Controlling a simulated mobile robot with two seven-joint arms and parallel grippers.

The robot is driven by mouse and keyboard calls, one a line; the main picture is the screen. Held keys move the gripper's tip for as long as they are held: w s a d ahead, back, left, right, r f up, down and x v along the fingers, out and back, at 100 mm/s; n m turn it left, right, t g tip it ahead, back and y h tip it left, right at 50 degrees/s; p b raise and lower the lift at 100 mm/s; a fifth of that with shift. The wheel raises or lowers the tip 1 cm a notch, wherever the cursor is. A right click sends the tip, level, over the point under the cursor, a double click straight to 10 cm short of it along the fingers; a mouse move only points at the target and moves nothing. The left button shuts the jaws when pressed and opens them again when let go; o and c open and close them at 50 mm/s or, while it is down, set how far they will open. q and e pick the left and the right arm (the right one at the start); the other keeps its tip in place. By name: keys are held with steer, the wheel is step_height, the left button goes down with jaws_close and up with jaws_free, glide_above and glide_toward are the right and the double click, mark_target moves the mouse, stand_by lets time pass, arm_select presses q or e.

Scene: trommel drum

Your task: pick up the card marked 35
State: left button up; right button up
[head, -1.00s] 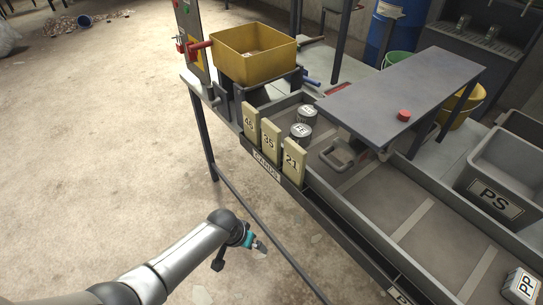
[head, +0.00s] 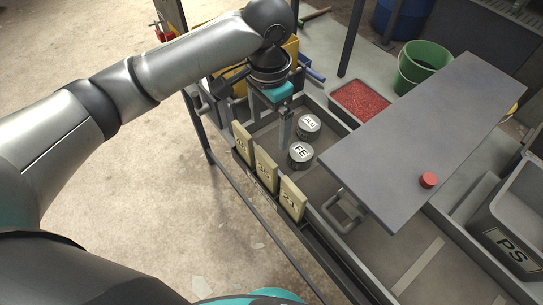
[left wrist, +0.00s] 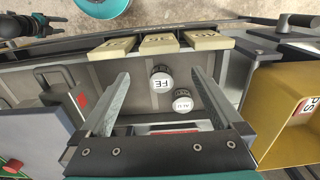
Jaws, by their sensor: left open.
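Three upright cream cards stand in a row along the near rim of the grey trough. The middle card, 35 (head: 265,168), stands between card 48 (head: 242,143) and card 21 (head: 291,199). Their numbers are hard to read now. In the left wrist view the middle card (left wrist: 158,43) lies ahead, beyond my fingertips. My left gripper (head: 286,128) is open and empty, pointing down over the trough behind the cards. In the left wrist view its two fingers (left wrist: 160,78) are wide apart, with the FE can (left wrist: 161,82) showing between them. My right gripper is not seen.
The FE can (head: 300,154) and ALU can (head: 309,126) stand in the trough close to my gripper. A grey raised plate (head: 420,135) with a red button (head: 428,180) is to the right. A yellow bin (left wrist: 285,115) stands beside the trough. A red-filled tray (head: 360,101) lies behind.

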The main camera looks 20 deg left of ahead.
arm_select(q)
glide_above(268, 156)
step_height(268, 156, down, 5)
steer(key=shift+f+b, duration=0.15)
steer(key=shift+b, duration=0.2)
step_height(268, 156, down, 3)
steer(key=shift+r, duration=0.1)
steer(key=shift+f, duration=0.95)
steer(key=f, duration=0.3)
steer(key=f+b, duration=0.1)
steer(key=shift+s+a+f, duration=0.15)
steer(key=shift+a+f, duration=0.1)
steer(key=shift+f, duration=0.15)
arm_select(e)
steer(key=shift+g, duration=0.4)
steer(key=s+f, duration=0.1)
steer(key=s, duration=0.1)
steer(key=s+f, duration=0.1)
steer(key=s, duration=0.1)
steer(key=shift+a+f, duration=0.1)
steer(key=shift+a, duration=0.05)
arm_select(q)
steer(key=shift+c, duration=0.4)
